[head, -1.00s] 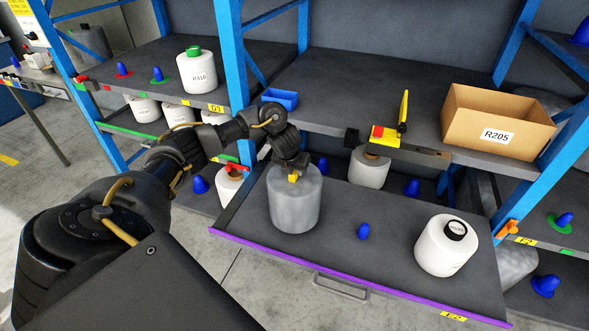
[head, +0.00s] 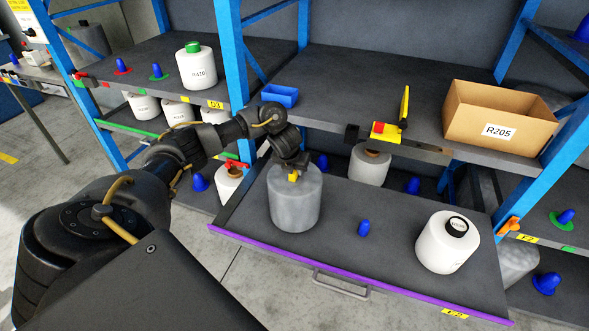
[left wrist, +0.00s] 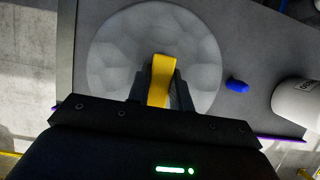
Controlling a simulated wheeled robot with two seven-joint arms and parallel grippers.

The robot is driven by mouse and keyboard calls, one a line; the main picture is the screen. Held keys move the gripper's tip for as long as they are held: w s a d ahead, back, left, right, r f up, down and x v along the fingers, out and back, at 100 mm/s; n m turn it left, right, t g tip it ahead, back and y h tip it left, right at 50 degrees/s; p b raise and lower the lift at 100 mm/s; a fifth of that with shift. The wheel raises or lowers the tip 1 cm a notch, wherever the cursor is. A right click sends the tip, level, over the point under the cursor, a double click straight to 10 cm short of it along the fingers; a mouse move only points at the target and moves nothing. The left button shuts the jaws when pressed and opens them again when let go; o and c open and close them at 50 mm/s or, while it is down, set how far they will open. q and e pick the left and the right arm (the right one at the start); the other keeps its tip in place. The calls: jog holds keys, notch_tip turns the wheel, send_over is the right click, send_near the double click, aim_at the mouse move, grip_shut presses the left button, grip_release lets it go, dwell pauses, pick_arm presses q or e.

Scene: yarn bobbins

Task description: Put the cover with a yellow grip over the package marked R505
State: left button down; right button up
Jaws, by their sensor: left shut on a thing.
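The cover is a cloudy grey, translucent cylinder (head: 296,205) with a yellow grip (left wrist: 160,80) on top. It is upright at the left of the pulled-out shelf (head: 345,262). My left gripper (head: 292,177) is above it, shut on the yellow grip. In the left wrist view the round cover top (left wrist: 115,55) lies under my fingers. I cannot tell whether anything is inside the cover. No label reading R505 is legible. A white package with a black top (head: 447,245) stands on the shelf's right; its label is too small to read.
A blue cone (head: 364,228) stands between cover and white package. Above sit a cardboard box marked R205 (head: 545,128), a blue bin (head: 279,96) and a red-yellow device (head: 385,131). Blue posts (head: 231,70) flank the shelf. Shelf space around the blue cone is bare.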

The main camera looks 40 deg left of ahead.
pick_arm(q)
jog(key=shift+f, duration=0.15)
jog(key=c, duration=1.2)
grip_release()
jog(key=shift+o, duration=0.2)
jog(key=p+v, duration=0.3)
jog(key=v, duration=0.7)
jog(key=shift+s+r, duration=0.15)
jog(key=shift+r, duration=0.25)
jog(key=shift+d, duration=0.1)
